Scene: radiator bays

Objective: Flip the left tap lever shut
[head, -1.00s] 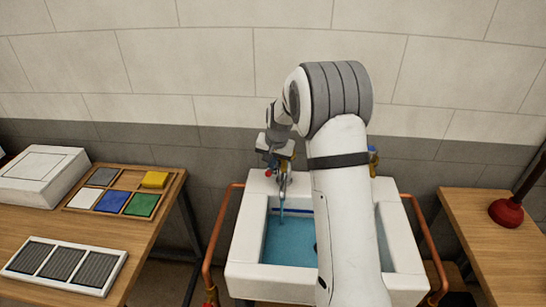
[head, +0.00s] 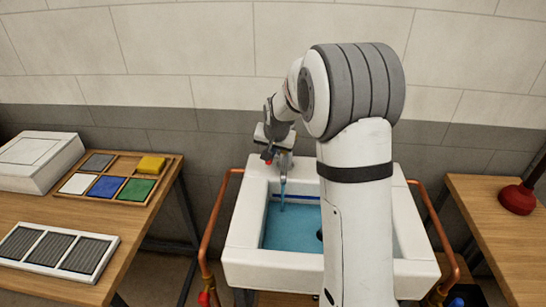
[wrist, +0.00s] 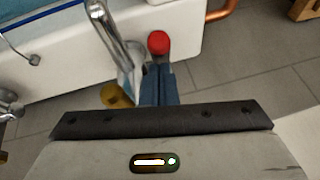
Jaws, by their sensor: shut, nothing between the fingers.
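The red-capped left tap lever (wrist: 158,43) shows in the wrist view just beyond my fingertips. It also shows as a small red spot in the head view (head: 266,159), beside my gripper. My gripper (wrist: 158,72) has its dark blue fingers together with nothing between them. The fingertips are very close to the red cap; I cannot tell if they touch it. The chrome tap spout (wrist: 112,32) is left of the fingers. A thin stream of water (head: 283,195) falls from the spout into the basin. My arm hides the right side of the tap area.
The white sink (head: 243,235) holds blue water. Copper pipes (head: 216,220) run down both its sides. A bench (head: 140,215) with a tray of coloured tiles (head: 178,170) stands left; another bench (head: 475,215) with a red plunger (head: 517,199) stands right. A wall is behind.

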